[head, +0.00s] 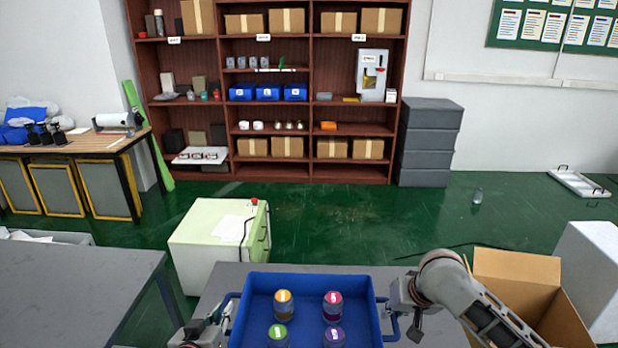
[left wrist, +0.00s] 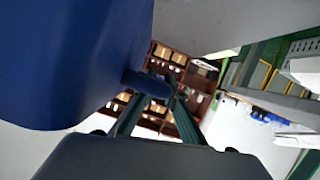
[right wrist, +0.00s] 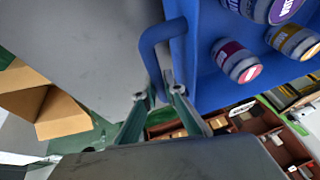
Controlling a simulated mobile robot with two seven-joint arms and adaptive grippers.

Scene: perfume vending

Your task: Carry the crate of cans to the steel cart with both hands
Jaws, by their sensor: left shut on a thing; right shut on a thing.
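The blue crate (head: 310,281) is at the bottom middle of the head view, with several cans with coloured lids standing inside, such as an orange-lidded can (head: 283,301) and a pink-lidded can (head: 332,303). My left gripper (head: 226,312) is shut on the crate's left handle, seen in the left wrist view (left wrist: 145,84). My right gripper (head: 401,310) is shut on the right handle (right wrist: 148,52), its fingertips around the bar in the right wrist view. Whether the crate touches the grey surface below is hidden. I cannot identify the steel cart for certain.
A grey tabletop (head: 225,281) lies under and beside the crate. Another grey table (head: 70,285) is at left. A pale green cabinet (head: 212,245) stands beyond. An open cardboard box (head: 515,268) is at right. Green floor is clear before the shelves (head: 270,178).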

